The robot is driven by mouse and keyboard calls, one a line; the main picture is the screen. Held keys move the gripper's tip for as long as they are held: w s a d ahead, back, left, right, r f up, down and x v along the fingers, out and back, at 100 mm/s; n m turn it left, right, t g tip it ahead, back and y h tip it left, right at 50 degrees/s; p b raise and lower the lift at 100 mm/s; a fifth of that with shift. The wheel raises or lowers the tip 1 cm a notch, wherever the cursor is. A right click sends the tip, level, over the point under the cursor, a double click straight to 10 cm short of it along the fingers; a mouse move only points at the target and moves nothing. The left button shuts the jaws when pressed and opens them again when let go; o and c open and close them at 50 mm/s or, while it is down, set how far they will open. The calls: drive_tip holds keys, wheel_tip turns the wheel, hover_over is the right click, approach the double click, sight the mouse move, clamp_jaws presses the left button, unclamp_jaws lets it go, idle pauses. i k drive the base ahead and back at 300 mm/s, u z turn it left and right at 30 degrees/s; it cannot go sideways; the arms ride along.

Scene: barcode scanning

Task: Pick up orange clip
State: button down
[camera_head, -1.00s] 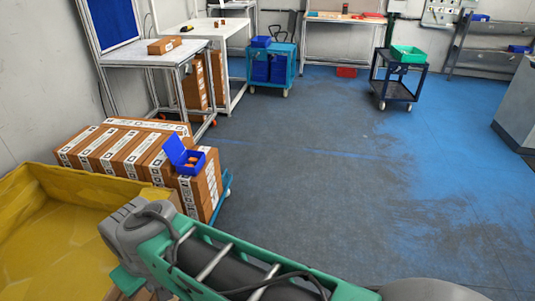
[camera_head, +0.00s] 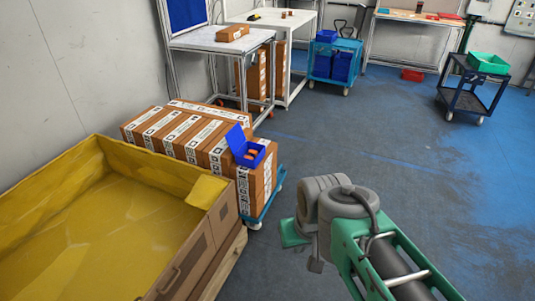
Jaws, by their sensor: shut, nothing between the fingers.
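A blue open-lidded bin (camera_head: 246,146) sits on top of the stacked cartons, left of centre. Small orange items (camera_head: 255,154) lie inside it; they are too small to make out as single clips. My arm (camera_head: 345,210) reaches in from the lower right, with a grey joint and green links showing. It is to the right of the bin and apart from it. My gripper's fingers do not show in this view.
Brown cartons (camera_head: 197,132) stand on a blue trolley (camera_head: 268,207). A large box with a yellow lining (camera_head: 100,215) fills the lower left. A white table (camera_head: 213,40) and a blue cart (camera_head: 335,60) stand behind.

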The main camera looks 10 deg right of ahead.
sight(251, 152)
drive_tip(key=z, duration=0.65)
drive_tip(key=i, duration=2.9)
drive_tip(key=u, duration=4.05)
